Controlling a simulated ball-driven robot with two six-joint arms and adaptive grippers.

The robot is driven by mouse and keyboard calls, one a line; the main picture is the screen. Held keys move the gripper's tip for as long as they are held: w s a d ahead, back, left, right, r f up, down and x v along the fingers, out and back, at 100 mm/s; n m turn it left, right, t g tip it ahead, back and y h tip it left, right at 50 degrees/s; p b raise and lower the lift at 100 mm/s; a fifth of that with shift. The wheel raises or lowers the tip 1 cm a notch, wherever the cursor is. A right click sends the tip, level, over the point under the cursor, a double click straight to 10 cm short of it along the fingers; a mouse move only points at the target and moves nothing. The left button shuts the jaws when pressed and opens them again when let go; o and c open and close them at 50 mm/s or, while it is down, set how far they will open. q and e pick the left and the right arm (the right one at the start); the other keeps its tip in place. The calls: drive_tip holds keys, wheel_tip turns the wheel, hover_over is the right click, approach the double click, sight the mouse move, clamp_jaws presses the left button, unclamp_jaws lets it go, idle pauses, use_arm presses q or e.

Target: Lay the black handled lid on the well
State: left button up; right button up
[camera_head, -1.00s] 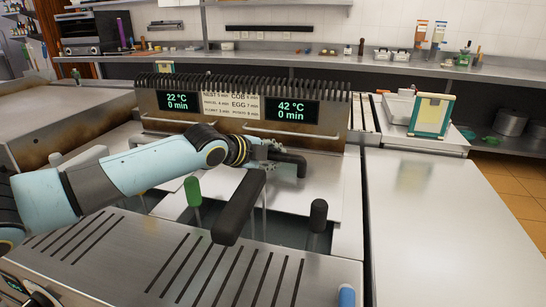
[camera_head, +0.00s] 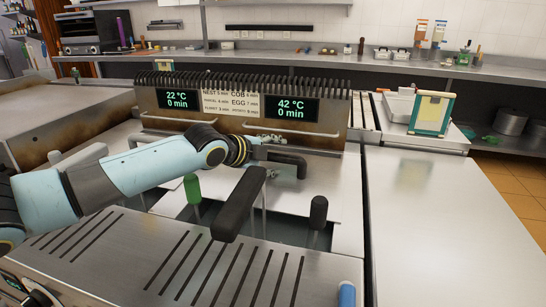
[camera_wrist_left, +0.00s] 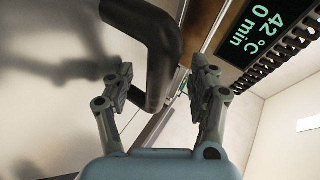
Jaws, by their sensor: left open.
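The lid is a flat bright metal plate (camera_head: 318,180) with a bent black handle (camera_head: 283,157). It lies over the rear part of the right-hand well (camera_head: 285,231), in front of the display panel. The dark well shows along the plate's front edge. My left gripper (camera_head: 277,168) is at the handle, partly hidden by it. In the left wrist view, my open left gripper (camera_wrist_left: 163,82) has its fingers apart, and the black handle (camera_wrist_left: 152,50) passes close to and between them. I cannot tell whether a finger touches it. My right gripper is not in view.
A long thick black handle (camera_head: 238,205) rises in front of the plate. A green-handled tool (camera_head: 192,188) and a short black handle (camera_head: 318,213) stand beside it. The slatted grill top (camera_head: 215,262) is in front. The steel counter (camera_head: 445,225) at right is clear.

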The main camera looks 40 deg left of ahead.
use_arm(q)
drive_tip(key=shift+o, duration=0.8)
drive_tip(key=shift+f, duration=0.1)
drive_tip(key=shift+r+p, duration=3.5)
drive_tip(key=shift+r, duration=0.6)
